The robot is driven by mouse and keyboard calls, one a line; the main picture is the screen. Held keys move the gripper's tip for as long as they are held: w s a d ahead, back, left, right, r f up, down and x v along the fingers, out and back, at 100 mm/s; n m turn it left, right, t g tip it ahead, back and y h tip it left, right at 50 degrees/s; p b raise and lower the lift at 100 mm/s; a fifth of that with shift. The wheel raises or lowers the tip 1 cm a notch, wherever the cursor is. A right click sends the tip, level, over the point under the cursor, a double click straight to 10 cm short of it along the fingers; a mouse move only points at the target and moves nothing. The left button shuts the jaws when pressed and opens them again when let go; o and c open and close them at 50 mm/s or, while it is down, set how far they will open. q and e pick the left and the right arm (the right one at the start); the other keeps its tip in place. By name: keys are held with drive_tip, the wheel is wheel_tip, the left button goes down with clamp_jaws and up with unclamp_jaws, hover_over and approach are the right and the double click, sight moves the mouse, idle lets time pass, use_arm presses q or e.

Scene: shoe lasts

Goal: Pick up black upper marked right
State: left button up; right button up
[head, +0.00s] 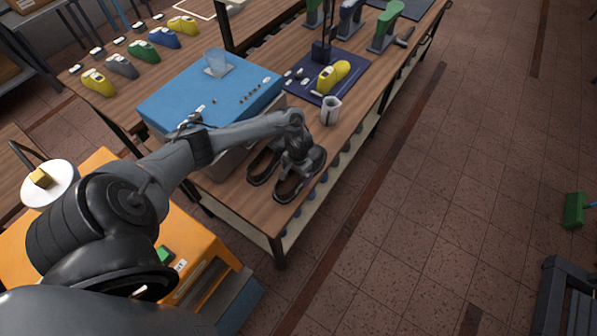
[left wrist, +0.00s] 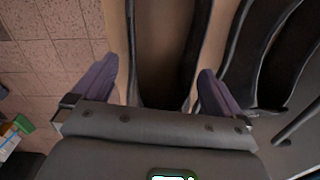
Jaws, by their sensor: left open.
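Two black uppers lie side by side near the front end of the wooden table in the head view: one on the left (head: 262,167) and one on the right (head: 290,190). I cannot read a left or right mark on either. My left gripper (head: 300,160) is over the right-hand one and hides part of it. In the left wrist view my left gripper (left wrist: 157,85) is open, its two purple fingers apart. A black upper (left wrist: 165,50) shows between and beyond the fingers, and the other dark upper (left wrist: 268,45) is to the right. Contact cannot be told. My right gripper is out of view.
A blue-topped machine (head: 180,100) stands beside the uppers. A grey-white cup (head: 331,110) and a dark mat (head: 345,67) with a yellow last (head: 334,76) are farther back. An orange table (head: 195,245) is at the lower left. The tiled floor at right is mostly clear.

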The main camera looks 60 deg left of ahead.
use_arm(q)
drive_tip(key=shift+a+f, duration=0.1)
drive_tip(key=shift+f, duration=1.3)
drive_tip(key=c, duration=0.9)
drive_tip(key=shift+r, duration=0.15)
drive_tip(key=shift+c, duration=0.2)
